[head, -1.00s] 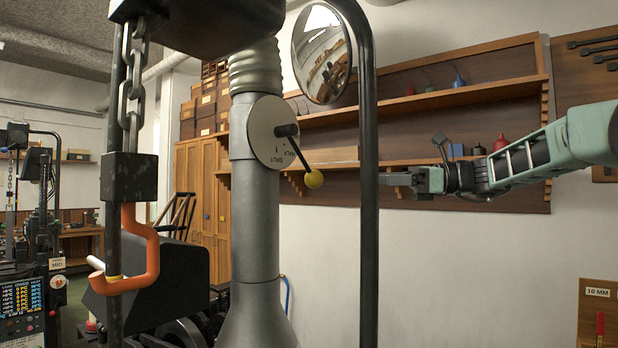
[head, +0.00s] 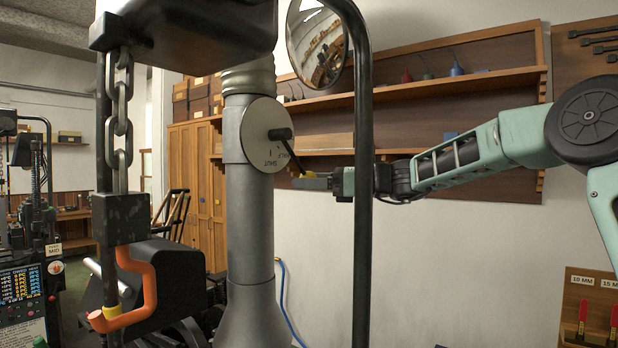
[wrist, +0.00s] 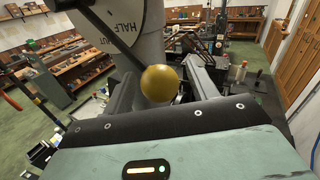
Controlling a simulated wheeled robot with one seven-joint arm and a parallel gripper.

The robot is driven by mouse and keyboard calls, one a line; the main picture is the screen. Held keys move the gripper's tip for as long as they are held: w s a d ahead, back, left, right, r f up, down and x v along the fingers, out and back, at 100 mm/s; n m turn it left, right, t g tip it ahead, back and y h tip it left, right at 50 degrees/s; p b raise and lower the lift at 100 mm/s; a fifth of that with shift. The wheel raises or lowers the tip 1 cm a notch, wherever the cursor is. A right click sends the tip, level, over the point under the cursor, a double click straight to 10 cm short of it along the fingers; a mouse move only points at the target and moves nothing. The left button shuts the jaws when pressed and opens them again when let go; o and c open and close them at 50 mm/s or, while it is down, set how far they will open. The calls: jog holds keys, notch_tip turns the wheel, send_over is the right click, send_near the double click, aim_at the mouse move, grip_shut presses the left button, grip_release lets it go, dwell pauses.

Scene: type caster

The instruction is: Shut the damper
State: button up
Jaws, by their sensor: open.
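The damper is a grey duct (head: 250,215) with a round white dial (head: 262,150) lettered SHUT and HALF. A black lever (head: 291,153) runs from the dial's hub down and right to a yellow ball knob (head: 306,175). My gripper (head: 318,182) is at the knob, coming from the right. In the wrist view the yellow knob (wrist: 159,83) sits between the two open fingers of my gripper (wrist: 158,90). Whether a finger touches the knob I cannot tell. The lever points toward the HALF side of the dial, not at the SHUT mark.
A black vertical post (head: 363,240) stands in front of my forearm, with a round mirror (head: 316,45) beside its top. A chain (head: 118,120) and orange hook (head: 140,285) hang at left. Wall shelves (head: 450,85) are behind.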

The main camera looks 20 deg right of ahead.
grip_shut()
jog(key=shift+s+a+f+b, duration=0.15)
jog(key=shift+a+f+b, duration=0.05)
jog(key=shift+f+b, duration=0.25)
jog(key=a+m+b, duration=0.1)
jog(key=s+a+f+m+t+y+b, duration=0.1)
jog(key=m+b, duration=0.1)
jog(key=s+a+f+m+b, duration=0.1)
jog(key=shift+s+m+t+y, duration=0.15)
jog(key=shift+m+t+y, duration=0.15)
grip_release()
